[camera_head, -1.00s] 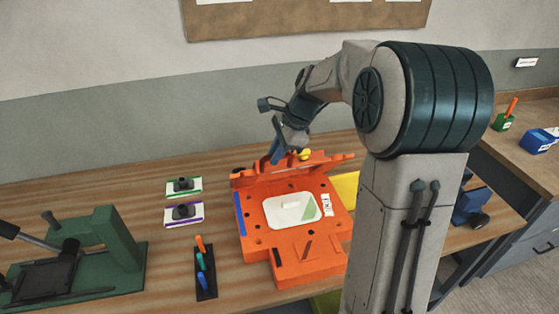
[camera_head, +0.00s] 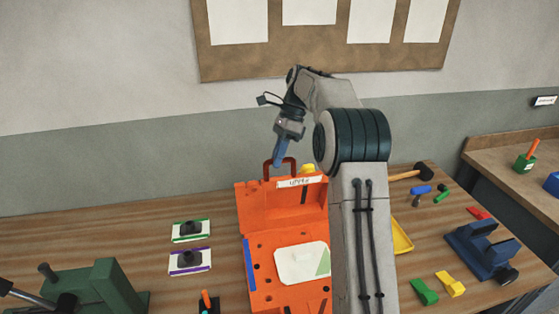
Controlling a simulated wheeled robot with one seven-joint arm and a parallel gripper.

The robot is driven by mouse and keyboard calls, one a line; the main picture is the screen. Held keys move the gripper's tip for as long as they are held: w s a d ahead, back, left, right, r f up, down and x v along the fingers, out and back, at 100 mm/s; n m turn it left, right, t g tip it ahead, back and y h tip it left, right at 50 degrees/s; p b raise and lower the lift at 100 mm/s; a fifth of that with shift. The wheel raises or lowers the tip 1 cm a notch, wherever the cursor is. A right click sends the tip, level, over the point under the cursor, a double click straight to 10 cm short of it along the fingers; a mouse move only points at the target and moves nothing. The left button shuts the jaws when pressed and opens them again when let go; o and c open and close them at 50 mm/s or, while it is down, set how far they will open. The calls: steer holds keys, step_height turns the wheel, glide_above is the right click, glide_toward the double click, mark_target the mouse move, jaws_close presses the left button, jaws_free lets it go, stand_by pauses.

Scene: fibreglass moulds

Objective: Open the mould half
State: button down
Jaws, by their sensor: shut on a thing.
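The orange mould lies on the bench with its upper half (camera_head: 258,208) raised at the back, its broad face and "UPPER" label showing. The lower half (camera_head: 262,284) lies flat in front, with a white and green insert (camera_head: 298,264) exposed. A dark reddish handle (camera_head: 267,170) stands on the top edge of the upper half. My gripper (camera_head: 280,160) comes down from above and is shut on this handle. The blue fingers hide part of the grip. My arm covers the right side of the mould.
Two dark-knobbed pieces on white plates (camera_head: 191,230) lie left of the mould. A green press (camera_head: 95,288) stands front left. A hammer (camera_head: 412,173), a yellow tray (camera_head: 401,238) and a blue vice (camera_head: 482,250) are on the right. The wall is behind.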

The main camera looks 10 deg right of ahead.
steer(key=shift+w+f, duration=0.4)
steer(key=c, duration=1.6)
jaws_free()
steer(key=shift+f, duration=0.1)
steer(key=shift+o, duration=1)
steer(key=shift+w, duration=0.4)
steer(key=shift+s+r, duration=0.15)
steer(key=shift+r, duration=0.05)
